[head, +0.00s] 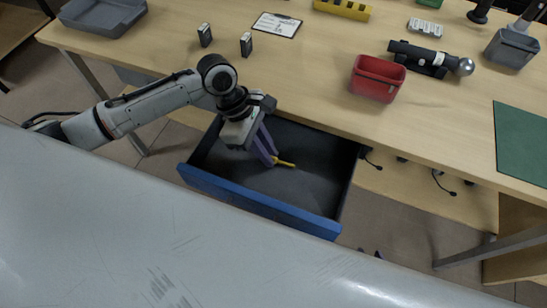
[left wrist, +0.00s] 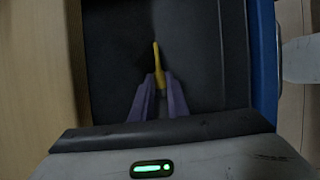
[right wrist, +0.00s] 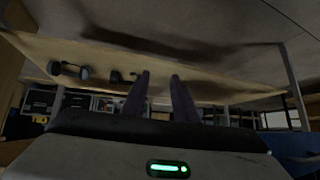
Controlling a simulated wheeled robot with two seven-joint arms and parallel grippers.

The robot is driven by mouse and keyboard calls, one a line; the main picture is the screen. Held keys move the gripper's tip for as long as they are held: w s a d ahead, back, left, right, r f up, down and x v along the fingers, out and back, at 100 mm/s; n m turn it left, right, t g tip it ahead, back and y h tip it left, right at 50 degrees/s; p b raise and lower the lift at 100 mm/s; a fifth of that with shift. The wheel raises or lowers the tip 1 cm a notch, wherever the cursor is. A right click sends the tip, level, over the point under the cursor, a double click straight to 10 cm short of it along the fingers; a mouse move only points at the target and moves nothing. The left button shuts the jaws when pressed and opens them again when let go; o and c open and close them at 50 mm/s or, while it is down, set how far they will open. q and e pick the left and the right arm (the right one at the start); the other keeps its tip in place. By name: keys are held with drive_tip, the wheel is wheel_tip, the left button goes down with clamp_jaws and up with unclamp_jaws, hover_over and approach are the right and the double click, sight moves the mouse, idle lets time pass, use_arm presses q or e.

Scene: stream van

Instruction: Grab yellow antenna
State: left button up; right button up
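The yellow antenna (head: 285,164) is a thin rod inside the open drawer (head: 322,180), which has a dark interior and a blue front. My left gripper (head: 270,158) reaches down into the drawer, with its purple fingertips at one end of the antenna. In the left wrist view the antenna (left wrist: 156,58) sits between the fingers (left wrist: 160,82), which look closed against its thicker end, while its thin end points away. My right gripper (right wrist: 160,76) is open and empty below the table level. Only its purple fingertips (head: 370,253) show low in the head view.
The drawer walls surround my left gripper. On the wooden table (head: 300,62) above stand a red bin (head: 377,80), grey bins (head: 103,14), a dark cylinder with a silver ball (head: 430,58), small black boxes (head: 246,45) and a clipboard (head: 276,25). A green mat (head: 522,142) lies at the right.

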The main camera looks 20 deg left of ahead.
use_arm(q)
clamp_jaws()
drive_tip(key=shift+r, duration=0.1)
